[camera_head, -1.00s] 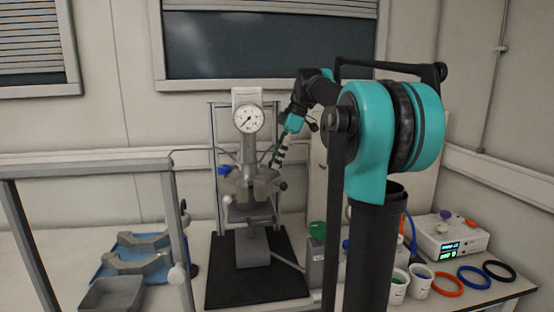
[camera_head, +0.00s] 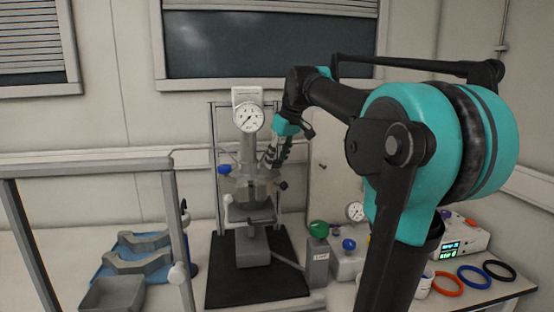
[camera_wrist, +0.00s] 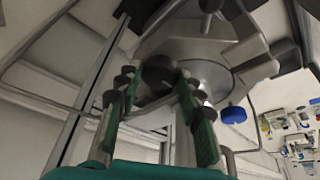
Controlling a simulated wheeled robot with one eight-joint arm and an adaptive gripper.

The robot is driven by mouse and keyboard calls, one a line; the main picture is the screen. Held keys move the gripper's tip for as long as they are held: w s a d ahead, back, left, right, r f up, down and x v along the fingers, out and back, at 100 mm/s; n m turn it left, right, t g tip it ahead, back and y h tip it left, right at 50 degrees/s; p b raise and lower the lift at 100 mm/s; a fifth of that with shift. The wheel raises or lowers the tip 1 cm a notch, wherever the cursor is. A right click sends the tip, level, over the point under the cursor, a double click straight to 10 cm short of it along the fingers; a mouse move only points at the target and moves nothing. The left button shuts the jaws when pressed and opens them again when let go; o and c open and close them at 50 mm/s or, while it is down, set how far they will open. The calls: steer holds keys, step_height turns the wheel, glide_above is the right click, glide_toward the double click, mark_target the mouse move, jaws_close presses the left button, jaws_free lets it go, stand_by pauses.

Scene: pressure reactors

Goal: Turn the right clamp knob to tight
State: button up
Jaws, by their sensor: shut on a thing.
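The reactor (camera_head: 252,190) stands on its black base, with a grey metal clamp around its head. It also shows in the wrist view (camera_wrist: 215,75). My gripper (camera_head: 268,164) reaches down to the right side of the reactor head, below the gauge (camera_head: 248,117). In the wrist view my gripper (camera_wrist: 157,85) has its green-padded fingers on both sides of a dark round knob (camera_wrist: 158,70), the right clamp knob, and is shut on it. The fingers hide the held knob in the head view. Another black knob (camera_head: 283,185) sticks out at the clamp's right, apart from the fingertips.
A blue knob (camera_head: 224,170) is at the reactor's left.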

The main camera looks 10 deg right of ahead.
steer(key=shift+a+m+h, duration=0.1)
steer(key=shift+m+h, duration=0.4)
steer(key=shift+m, duration=0.9)
steer(key=o, duration=1.2)
steer(key=shift+c, duration=0.2)
steer(key=v, duration=1.2)
steer(key=shift+s, duration=0.2)
steer(key=shift+s+f, duration=0.1)
steer(key=shift+s, duration=0.05)
